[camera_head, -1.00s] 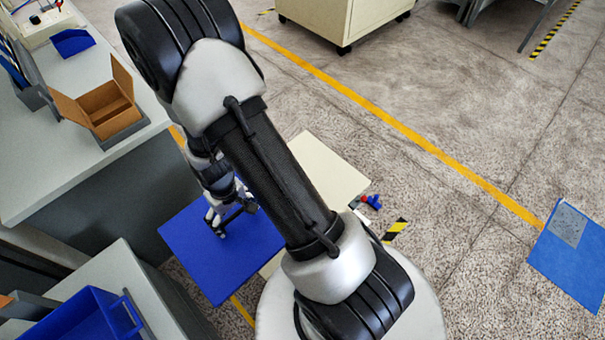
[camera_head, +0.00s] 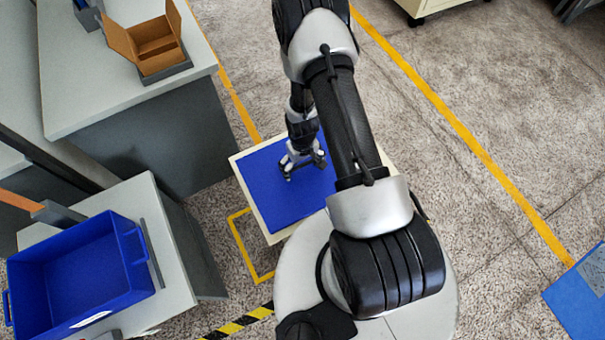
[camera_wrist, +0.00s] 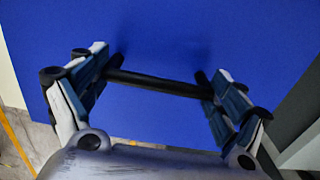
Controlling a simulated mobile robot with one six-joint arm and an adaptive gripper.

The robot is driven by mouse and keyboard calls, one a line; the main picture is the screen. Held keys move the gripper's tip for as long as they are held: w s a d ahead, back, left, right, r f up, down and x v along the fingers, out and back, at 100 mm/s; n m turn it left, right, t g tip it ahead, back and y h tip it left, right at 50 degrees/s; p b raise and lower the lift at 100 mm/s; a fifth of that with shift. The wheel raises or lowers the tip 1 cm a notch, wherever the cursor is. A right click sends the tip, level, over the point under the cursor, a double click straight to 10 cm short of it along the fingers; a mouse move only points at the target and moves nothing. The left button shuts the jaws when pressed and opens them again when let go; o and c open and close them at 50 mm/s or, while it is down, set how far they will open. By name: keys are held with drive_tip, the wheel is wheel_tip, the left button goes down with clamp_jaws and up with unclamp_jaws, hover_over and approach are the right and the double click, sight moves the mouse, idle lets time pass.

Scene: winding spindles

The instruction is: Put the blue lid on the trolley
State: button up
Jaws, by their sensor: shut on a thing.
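The blue lid (camera_head: 268,195) is a flat square panel. In the head view it lies over the cream top of the trolley (camera_head: 281,236), whose pale rim shows along the lid's far, left and near edges. I cannot tell whether lid and trolley touch. My gripper (camera_head: 304,168) points down at the lid. In the wrist view the lid (camera_wrist: 190,25) fills most of the picture, and my gripper (camera_wrist: 160,65) is shut on its black bar handle (camera_wrist: 155,83), which spans between the fingers. My arm hides the lid's right side.
A blue bin (camera_head: 85,270) stands on a grey-topped cabinet (camera_head: 170,230) at the lower left. A counter (camera_head: 110,85) with an open cardboard box (camera_head: 158,42) is at the upper left. A blue panel (camera_head: 580,305) is at the right edge. Speckled floor (camera_head: 460,210) is clear at right.

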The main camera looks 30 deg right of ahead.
sight(303, 170)
drive_tip(key=shift+f+b, duration=1.95)
drive_tip(key=shift+f, duration=0.75)
